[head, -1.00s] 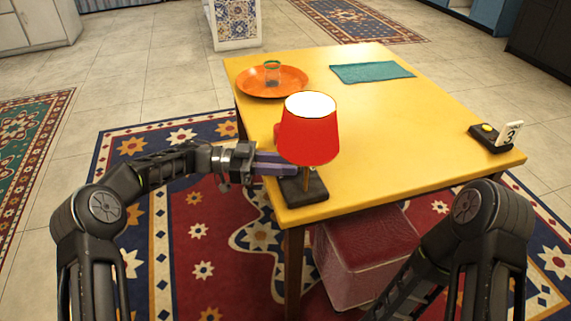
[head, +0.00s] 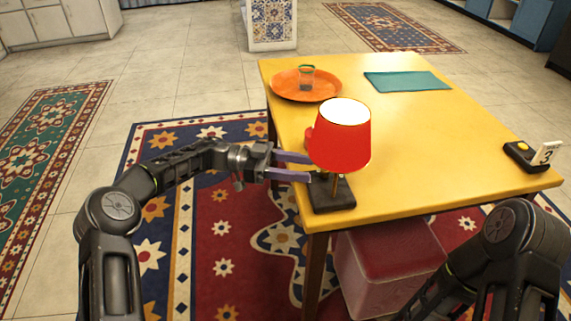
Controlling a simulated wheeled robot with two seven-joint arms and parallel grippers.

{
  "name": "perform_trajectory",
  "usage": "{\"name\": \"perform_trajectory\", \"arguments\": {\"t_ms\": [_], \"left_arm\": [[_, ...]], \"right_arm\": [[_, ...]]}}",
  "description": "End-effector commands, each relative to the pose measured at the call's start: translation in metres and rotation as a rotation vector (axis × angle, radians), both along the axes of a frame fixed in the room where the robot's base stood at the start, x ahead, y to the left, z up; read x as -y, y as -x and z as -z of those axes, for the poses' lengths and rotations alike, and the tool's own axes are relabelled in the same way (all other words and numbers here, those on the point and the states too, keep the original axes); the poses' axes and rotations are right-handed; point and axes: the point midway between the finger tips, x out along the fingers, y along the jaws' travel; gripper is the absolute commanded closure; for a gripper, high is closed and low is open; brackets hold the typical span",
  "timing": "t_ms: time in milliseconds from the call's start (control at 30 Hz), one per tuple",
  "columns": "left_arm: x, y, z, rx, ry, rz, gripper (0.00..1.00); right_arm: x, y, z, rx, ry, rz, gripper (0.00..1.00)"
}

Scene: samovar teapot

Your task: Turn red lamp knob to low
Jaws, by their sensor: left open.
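The red lamp (head: 340,140) stands upright near the front left corner of the yellow table, on a dark base (head: 333,194) with a thin brass stem. Its shade is bright at the top opening. A small knob area shows at the stem just under the shade, but I cannot make out the knob's setting. My left gripper (head: 302,167) is open, its two purple fingers reaching in from the left at the stem's height, below and beside the shade. The fingertips are close to the stem; I cannot tell whether they touch it. My right gripper is out of the picture.
The yellow table (head: 430,140) has clear room in the middle. A red object (head: 309,137) is partly hidden behind the shade.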

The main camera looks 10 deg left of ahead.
Motion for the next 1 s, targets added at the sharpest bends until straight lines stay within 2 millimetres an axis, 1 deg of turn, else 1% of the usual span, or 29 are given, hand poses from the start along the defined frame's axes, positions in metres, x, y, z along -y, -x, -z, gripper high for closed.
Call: {"name": "perform_trajectory", "arguments": {"t_ms": [33,100,133,200,500,633,1000], "left_arm": [[-0.009,-0.002,0.000,0.001,0.004,-0.006,0.54],[-0.020,-0.003,-0.001,0.003,0.004,-0.012,0.54],[-0.020,-0.002,0.003,0.001,0.005,-0.005,0.54],[-0.023,-0.002,0.004,0.000,0.006,0.002,0.54],[-0.040,-0.004,0.001,0.002,0.001,-0.004,0.54],[-0.043,-0.004,0.000,0.002,-0.001,-0.007,0.54],[-0.042,-0.004,0.000,0.002,-0.001,-0.006,0.54]], "right_arm": [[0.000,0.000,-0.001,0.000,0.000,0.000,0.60],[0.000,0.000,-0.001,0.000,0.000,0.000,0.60],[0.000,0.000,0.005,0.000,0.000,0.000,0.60],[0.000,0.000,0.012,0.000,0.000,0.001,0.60],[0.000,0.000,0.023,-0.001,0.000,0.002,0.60],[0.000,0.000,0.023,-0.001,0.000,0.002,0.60],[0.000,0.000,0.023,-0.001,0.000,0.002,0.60]]}}
